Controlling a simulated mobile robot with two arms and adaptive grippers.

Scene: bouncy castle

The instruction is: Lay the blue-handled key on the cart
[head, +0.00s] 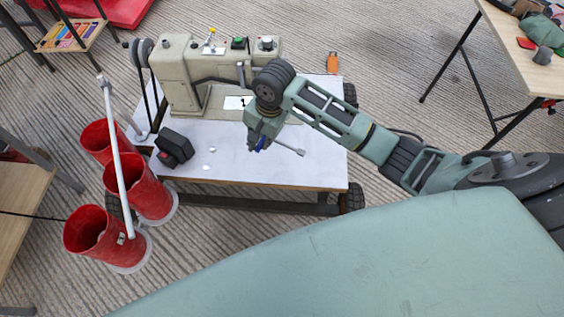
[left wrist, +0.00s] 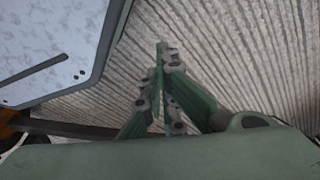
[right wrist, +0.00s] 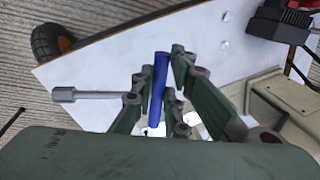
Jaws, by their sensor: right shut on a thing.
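The blue-handled key has a blue grip (right wrist: 157,85) and a grey shaft (right wrist: 90,94) with a socket-like end. My right gripper (right wrist: 164,75) is shut on the blue grip, and the shaft sticks out sideways. In the head view the key's shaft (head: 290,148) shows over the white top of the cart (head: 315,172); its gap to the surface is hard to judge. The cart top also shows behind the key in the right wrist view (right wrist: 110,65). My left gripper (left wrist: 163,48) is shut and empty above the ribbed floor, outside the head view.
A beige machine (head: 180,75) stands at the cart's back, and a black block (head: 174,147) sits at its left. Red buckets (head: 93,230) stand left of the cart. The cart's front right top is clear.

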